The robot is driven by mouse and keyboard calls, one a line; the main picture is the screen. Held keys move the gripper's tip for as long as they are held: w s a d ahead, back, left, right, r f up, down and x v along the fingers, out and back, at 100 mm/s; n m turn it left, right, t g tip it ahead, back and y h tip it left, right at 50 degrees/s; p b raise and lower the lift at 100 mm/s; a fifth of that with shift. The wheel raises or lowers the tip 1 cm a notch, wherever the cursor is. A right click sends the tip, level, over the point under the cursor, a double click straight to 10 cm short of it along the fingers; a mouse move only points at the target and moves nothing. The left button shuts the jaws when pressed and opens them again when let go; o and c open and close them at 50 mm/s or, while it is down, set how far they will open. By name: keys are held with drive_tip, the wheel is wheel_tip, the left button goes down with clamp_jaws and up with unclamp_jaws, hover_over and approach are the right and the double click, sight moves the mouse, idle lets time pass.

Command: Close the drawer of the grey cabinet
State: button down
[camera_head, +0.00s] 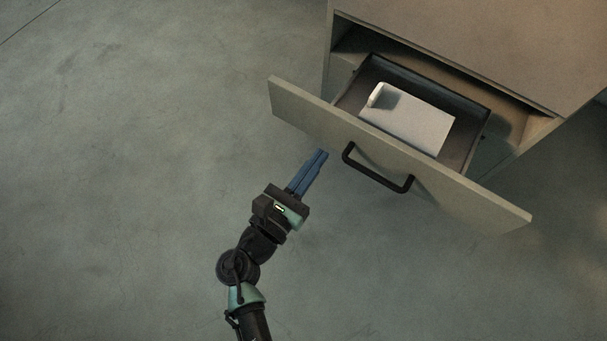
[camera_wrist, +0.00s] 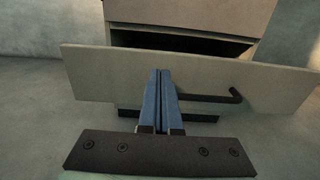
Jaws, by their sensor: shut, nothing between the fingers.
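The grey cabinet (camera_head: 480,35) stands at the upper right of the head view, and it also shows at the top of the wrist view (camera_wrist: 190,12). Its drawer (camera_head: 290,103) is pulled out, with a wide flat front and a black bar handle (camera_head: 378,178). In the wrist view the drawer front (camera_wrist: 100,65) spans the picture, and the handle (camera_wrist: 236,94) is partly hidden behind my fingers. My gripper (camera_head: 322,153) has blue fingers pressed together, empty, pointing at the drawer front left of the handle. In the wrist view the fingertips (camera_wrist: 160,72) overlap the front; I cannot tell whether they touch it.
A white box-like object (camera_head: 408,120) lies inside the open drawer. Bare concrete floor (camera_head: 130,150) lies to the left of the cabinet and in front of it, with no obstacles in view there.

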sight(346, 121)
drive_tip(key=b+x, duration=0.2)
drive_tip(key=x, duration=0.5)
drive_tip(key=shift+d+b, duration=0.1)
drive_tip(key=shift+b, duration=0.25)
drive_tip(key=shift+w+d, duration=0.15)
drive_tip(key=shift+w, duration=0.2)
drive_tip(key=shift+w+d, duration=0.1)
